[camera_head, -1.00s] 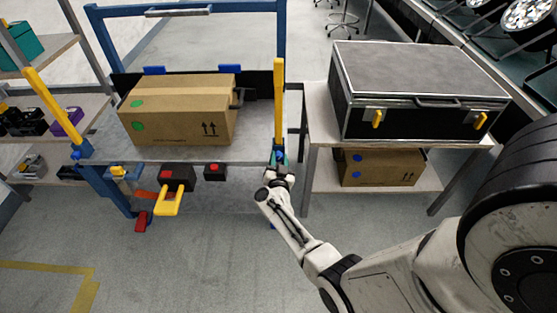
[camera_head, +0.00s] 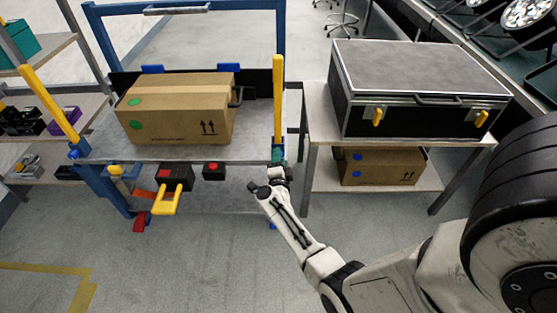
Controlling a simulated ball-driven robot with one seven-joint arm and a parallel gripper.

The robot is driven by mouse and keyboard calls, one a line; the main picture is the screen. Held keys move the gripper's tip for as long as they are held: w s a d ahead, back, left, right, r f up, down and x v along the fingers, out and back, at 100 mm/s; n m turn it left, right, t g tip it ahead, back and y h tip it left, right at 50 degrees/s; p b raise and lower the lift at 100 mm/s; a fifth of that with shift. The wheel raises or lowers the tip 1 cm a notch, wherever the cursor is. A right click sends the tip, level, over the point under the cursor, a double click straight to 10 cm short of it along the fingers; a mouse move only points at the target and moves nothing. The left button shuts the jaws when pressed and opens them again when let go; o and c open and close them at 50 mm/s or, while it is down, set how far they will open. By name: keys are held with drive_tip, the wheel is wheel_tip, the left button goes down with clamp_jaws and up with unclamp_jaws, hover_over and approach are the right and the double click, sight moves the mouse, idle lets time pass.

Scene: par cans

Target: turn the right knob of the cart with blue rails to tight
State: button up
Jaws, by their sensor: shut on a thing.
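My gripper (camera_head: 278,163) is at the cart's front right corner, just below the right yellow post (camera_head: 278,100). It is shut on the right knob, which my fingers and wrist hide almost wholly. How far the knob is turned cannot be seen. The left knob (camera_head: 116,171) shows yellow under the deck's front left corner.
A cardboard box (camera_head: 175,112) sits on the deck. A black block with a yellow handle (camera_head: 166,202) and a red-buttoned box (camera_head: 213,171) are on the cart's front. Right of my gripper, a table (camera_head: 318,130) bears a black case (camera_head: 415,85). Open floor lies in front.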

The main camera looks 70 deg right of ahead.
drive_tip(key=shift+f+m+b, duration=0.15)
drive_tip(key=shift+m+b, duration=1.1)
drive_tip(key=shift+m, duration=2.85)
drive_tip(key=shift+f+m+b, duration=0.15)
drive_tip(key=shift+m+b, duration=1.1)
drive_tip(key=shift+m, duration=2.85)
drive_tip(key=o, duration=1)
drive_tip(key=shift+r, duration=0.1)
drive_tip(key=shift+o, duration=0.2)
drive_tip(key=shift+a, duration=0.1)
drive_tip(key=p+v, duration=0.1)
drive_tip(key=v, duration=0.9)
drive_tip(key=shift+a, duration=0.35)
